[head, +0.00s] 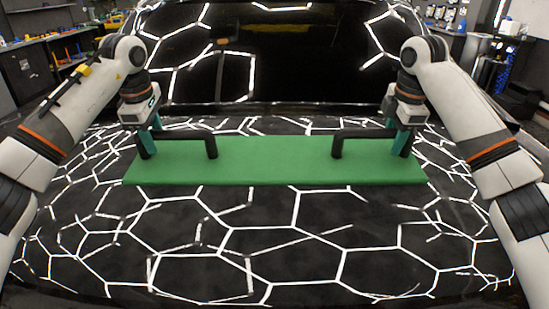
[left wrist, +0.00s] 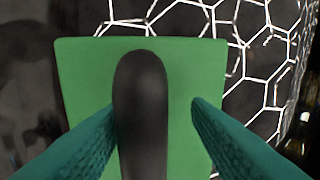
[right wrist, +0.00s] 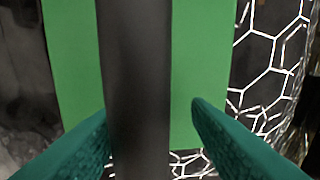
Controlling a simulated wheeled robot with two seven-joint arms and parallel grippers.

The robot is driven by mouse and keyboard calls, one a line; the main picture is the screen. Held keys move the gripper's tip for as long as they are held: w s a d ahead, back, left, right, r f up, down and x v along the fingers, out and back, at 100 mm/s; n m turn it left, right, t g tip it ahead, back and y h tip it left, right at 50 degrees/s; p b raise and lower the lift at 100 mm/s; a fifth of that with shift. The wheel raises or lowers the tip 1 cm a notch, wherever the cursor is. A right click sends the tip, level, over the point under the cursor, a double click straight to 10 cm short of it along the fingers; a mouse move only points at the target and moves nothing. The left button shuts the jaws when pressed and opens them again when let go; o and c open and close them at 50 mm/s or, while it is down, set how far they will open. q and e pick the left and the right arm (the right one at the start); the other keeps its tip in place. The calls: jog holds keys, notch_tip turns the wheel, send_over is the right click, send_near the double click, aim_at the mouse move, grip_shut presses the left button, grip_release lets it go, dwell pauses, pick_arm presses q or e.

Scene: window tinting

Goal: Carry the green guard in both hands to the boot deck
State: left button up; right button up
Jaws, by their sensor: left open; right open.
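The green guard (head: 275,162) is a long flat board lying on the dark glossy boot deck (head: 260,240). It has two black bar handles, a left handle (head: 185,135) and a right handle (head: 370,134). My left gripper (head: 147,140) is at the outer end of the left handle. In the left wrist view its teal fingers (left wrist: 155,110) stand open on either side of the handle (left wrist: 140,95), with a gap on the right. My right gripper (head: 404,138) is at the outer end of the right handle. In the right wrist view its fingers (right wrist: 150,110) stand open around the handle (right wrist: 135,70).
The rear window (head: 270,60) rises behind the guard. White hexagonal reflections cover the car's dark surfaces. A workbench with tools (head: 50,40) stands at the back left, and shelves with blue items (head: 505,70) at the back right. The deck in front of the guard is clear.

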pick_arm(q)
notch_tip(320, 180, up, 12)
jog(key=s, duration=0.2)
jog(key=shift+s+f, duration=0.15)
pick_arm(e)
notch_tip(320, 180, up, 12)
jog(key=s, duration=0.2)
jog(key=shift+s+f, duration=0.15)
